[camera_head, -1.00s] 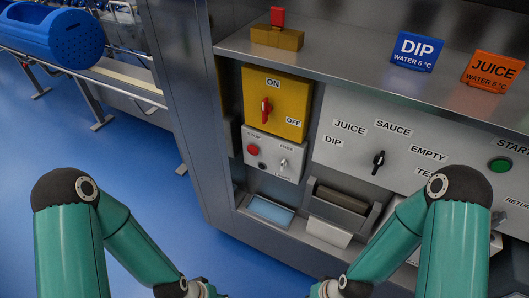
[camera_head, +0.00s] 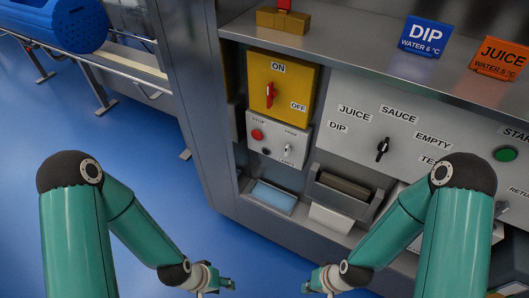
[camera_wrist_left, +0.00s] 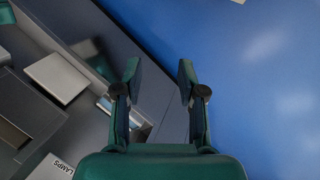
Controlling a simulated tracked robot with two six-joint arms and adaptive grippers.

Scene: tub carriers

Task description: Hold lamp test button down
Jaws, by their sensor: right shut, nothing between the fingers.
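A grey control box (camera_head: 278,141) on the cabinet front carries a red button (camera_head: 257,134), a small dark button (camera_head: 266,152) and a toggle switch (camera_head: 288,149). Its small lettering is hard to read in the head view; I cannot tell for sure which control is the lamp test button. A "LAMPS" label (camera_wrist_left: 62,165) shows at the lower left of the left wrist view. My left gripper (camera_head: 230,284) is below and left of the box, apart from it; its fingers (camera_wrist_left: 159,70) are open and empty. My right gripper (camera_head: 306,287) is shut and empty, apart from the cabinet.
A yellow ON/OFF switch box (camera_head: 282,88) sits above the grey box. A panel with a black selector (camera_head: 382,149) and a green button (camera_head: 505,154) extends right. Below are a blue pad (camera_head: 273,197) and a white block (camera_head: 331,217). Blue floor (camera_head: 150,210) lies open at left.

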